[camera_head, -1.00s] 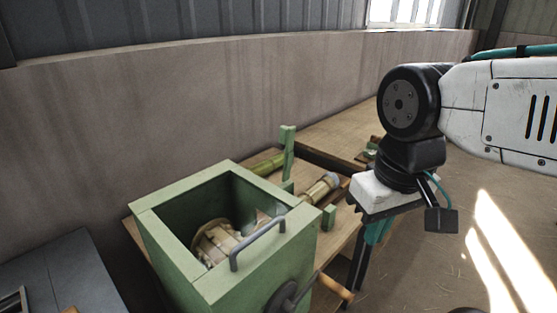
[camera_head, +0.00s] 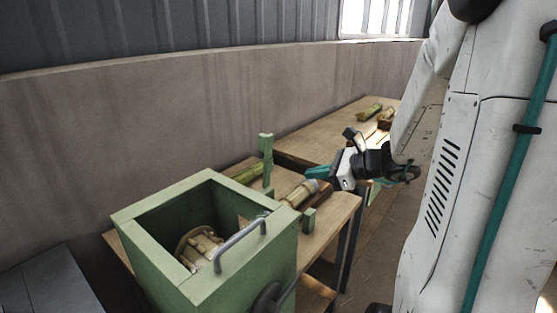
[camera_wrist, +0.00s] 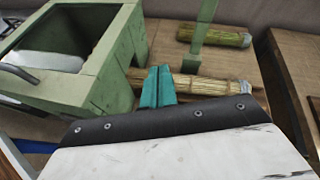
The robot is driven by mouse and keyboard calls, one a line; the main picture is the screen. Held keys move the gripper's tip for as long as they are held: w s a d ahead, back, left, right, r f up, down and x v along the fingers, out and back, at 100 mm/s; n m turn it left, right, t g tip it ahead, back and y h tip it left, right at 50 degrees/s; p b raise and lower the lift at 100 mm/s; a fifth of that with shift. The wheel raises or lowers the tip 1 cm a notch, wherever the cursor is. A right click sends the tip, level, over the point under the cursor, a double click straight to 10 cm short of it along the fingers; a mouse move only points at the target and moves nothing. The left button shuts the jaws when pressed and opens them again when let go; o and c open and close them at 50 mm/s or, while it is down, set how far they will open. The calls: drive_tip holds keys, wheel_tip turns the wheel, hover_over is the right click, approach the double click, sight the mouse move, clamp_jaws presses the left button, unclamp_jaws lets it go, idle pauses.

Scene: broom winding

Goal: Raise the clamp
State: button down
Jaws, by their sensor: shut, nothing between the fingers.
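A green upright bar (camera_head: 266,155) stands beside a straw bundle (camera_head: 297,195) on the wooden bench; it looks like the clamp's arm, though I cannot be sure. A short green block (camera_head: 308,220) stands on the bundle's near side. The bundle lies level, running out from the green box (camera_head: 150,250). My gripper (camera_head: 308,172) is shut and empty just above the bundle's outer end. In the wrist view, the teal fingers (camera_wrist: 157,87) are together in front of the bundle (camera_wrist: 200,88), with the green bar (camera_wrist: 201,35) beyond and to their right. Contact cannot be told.
The open-topped green box has a grey handle (camera_head: 240,243) and a round wooden part (camera_head: 198,246) inside. A further bench (camera_head: 325,130) holds more bundles at the back right. A grey surface (camera_head: 50,285) is at lower left.

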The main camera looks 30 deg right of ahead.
drive_tip(key=d+f+m+t+h, duration=0.1)
drive_tip(key=d+m+t+h, duration=0.1)
drive_tip(key=d+m, duration=0.3)
drive_tip(key=w+d+r+x, duration=0.1)
drive_tip(key=r+x, duration=0.1)
drive_tip(key=x, duration=1)
drive_tip(key=shift+w+r, duration=0.2)
drive_tip(key=shift+w, duration=0.15)
